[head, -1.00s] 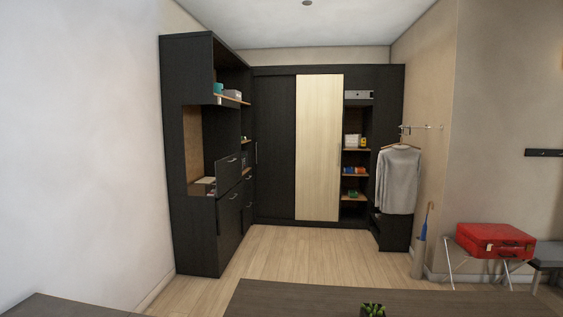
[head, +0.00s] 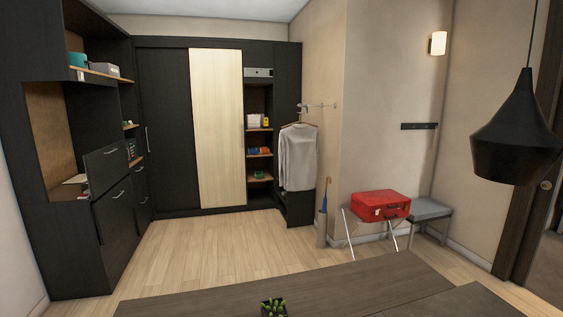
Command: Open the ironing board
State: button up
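No ironing board can be made out in the head view. A dark wardrobe (head: 168,125) with a light wood sliding door (head: 216,125) stands at the back; its inside behind the doors is hidden. Its open shelf column (head: 258,165) holds small items, none of them clearly an ironing board. My gripper is not in view.
A dark table (head: 330,285) with a small plant (head: 272,307) spans the front. Wooden floor (head: 210,250) is clear beyond it. A red suitcase (head: 380,205) on a rack, a grey bench (head: 428,212), an umbrella stand (head: 322,228) and a hanging shirt (head: 298,157) are at right. A black lamp (head: 515,125) hangs near.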

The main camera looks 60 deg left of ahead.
aim_at(112, 165)
jog(key=z, duration=0.1)
jog(key=i, duration=5.75)
jog(key=u, duration=3.25)
jog(key=i, duration=3.75)
jog(key=u, duration=0.7)
